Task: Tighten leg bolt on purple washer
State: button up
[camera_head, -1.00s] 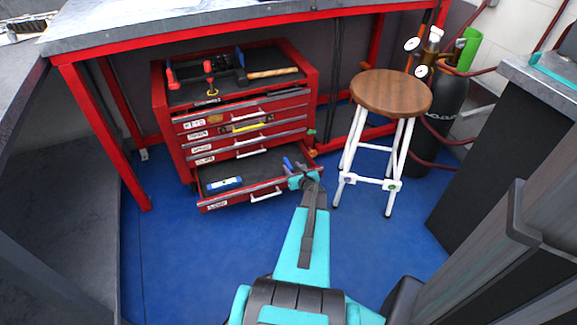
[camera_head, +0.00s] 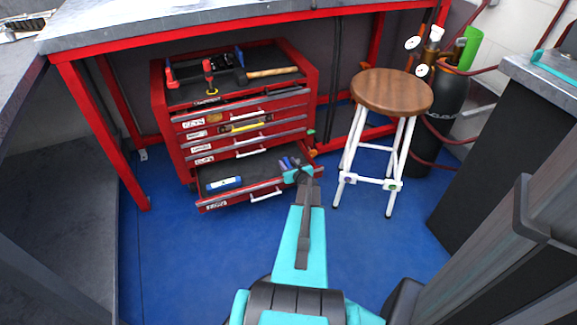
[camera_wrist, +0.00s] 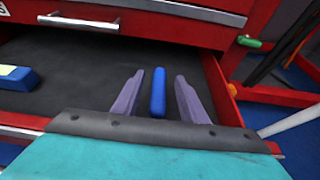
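A wooden-topped stool (camera_head: 391,92) with white legs stands right of the red tool chest. My gripper (camera_head: 291,163) is over the right part of the chest's open bottom drawer (camera_head: 238,191). In the wrist view my gripper (camera_wrist: 160,78) is open, with a slim upright-looking blue object (camera_wrist: 158,92) between its two fingers, with gaps on both sides.
A blue item with a pale label (camera_head: 224,184) lies in the drawer's left part. A hammer (camera_head: 270,73) and other tools lie on the chest top (camera_head: 200,93). A gas cylinder (camera_head: 447,95) stands behind the stool. Blue floor (camera_head: 180,250) is clear in front.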

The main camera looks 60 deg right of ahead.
aim_at(288, 163)
dwell(0.3)
grip_shut()
notch_tip(288, 163, up, 10)
jog(key=p, duration=0.3)
dwell(0.6)
jog(key=shift+s, duration=0.1)
dwell(0.6)
